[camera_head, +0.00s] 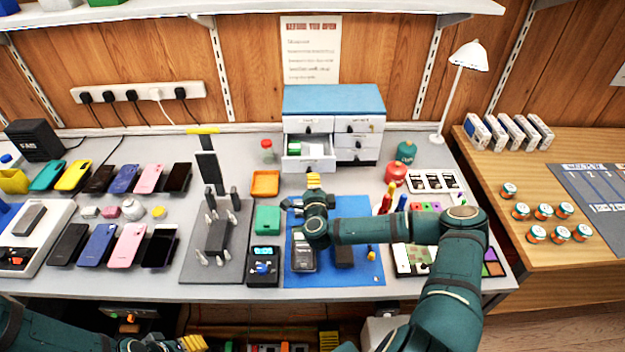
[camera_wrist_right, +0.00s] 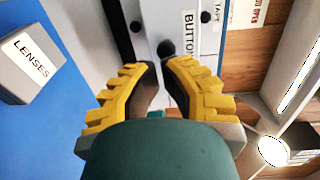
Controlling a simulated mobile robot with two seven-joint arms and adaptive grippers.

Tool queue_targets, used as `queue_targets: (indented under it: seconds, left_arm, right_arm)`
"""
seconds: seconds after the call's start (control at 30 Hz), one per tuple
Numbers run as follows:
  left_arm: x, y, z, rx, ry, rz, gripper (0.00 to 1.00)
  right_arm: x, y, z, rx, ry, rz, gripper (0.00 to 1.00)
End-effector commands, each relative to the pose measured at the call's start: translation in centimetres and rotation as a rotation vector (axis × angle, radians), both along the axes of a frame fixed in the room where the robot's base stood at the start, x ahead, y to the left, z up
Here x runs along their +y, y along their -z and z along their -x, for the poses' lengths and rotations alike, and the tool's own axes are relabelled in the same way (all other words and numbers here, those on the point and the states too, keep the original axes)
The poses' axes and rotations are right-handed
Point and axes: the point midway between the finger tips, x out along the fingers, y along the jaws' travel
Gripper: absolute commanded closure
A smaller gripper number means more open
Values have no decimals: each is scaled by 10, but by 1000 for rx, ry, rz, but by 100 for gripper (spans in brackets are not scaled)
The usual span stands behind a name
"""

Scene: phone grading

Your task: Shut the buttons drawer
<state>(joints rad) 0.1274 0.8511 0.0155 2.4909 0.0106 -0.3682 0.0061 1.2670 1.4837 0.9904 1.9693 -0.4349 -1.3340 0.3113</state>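The buttons drawer (camera_head: 309,165) is the pulled-out left drawer of the small white cabinet (camera_head: 333,100) with a blue top. Green and pale items show inside it. In the right wrist view its white front (camera_wrist_right: 186,38) bears a partly hidden button label and a dark knob (camera_wrist_right: 165,48). My right gripper (camera_head: 314,180) is just in front of this drawer. Its yellow fingers (camera_wrist_right: 161,70) point at the knob, with a narrow gap between them and nothing held. I cannot tell whether they touch it. My left gripper (camera_head: 190,343) is low at the bottom edge, its opening unclear.
An orange tray (camera_head: 265,184) lies left of the drawer, and a red container (camera_head: 396,173) stands right of the cabinet. A blue mat (camera_head: 365,275) lies under my right arm. A box labelled lenses (camera_wrist_right: 30,65) shows in the right wrist view. A white lamp (camera_head: 468,56) stands at right.

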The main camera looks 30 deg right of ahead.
Motion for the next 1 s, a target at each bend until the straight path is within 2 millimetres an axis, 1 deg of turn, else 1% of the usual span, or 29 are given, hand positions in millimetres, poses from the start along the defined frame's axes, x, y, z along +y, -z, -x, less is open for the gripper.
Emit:
queue_targets:
  seconds: [0.1, 0.2, 0.57, 0.67, 0.77, 1.0]
  left_arm:
    - [0, 1, 0, 1, 1, 0, 56]
    - [0, 1, 1, 2, 2, 0, 56]
    - [0, 2, 1, 2, 2, 0, 56]
    - [0, 5, 1, 2, 2, 0, 56]
    - [-1, 12, 3, 7, 5, 2, 56]
    - [-2, 37, 11, 24, 19, 5, 56]
  right_arm:
    - [-5, 1, -10, 0, 0, 0, 100]
    - [-7, 1, -14, 0, 1, 0, 100]
    - [-8, 1, -15, 0, 0, 0, 100]
    - [-11, 2, -21, -1, -2, 3, 100]
    - [-22, 3, -38, -1, 0, 7, 100]
    - [-53, 5, -90, -2, 1, 7, 100]
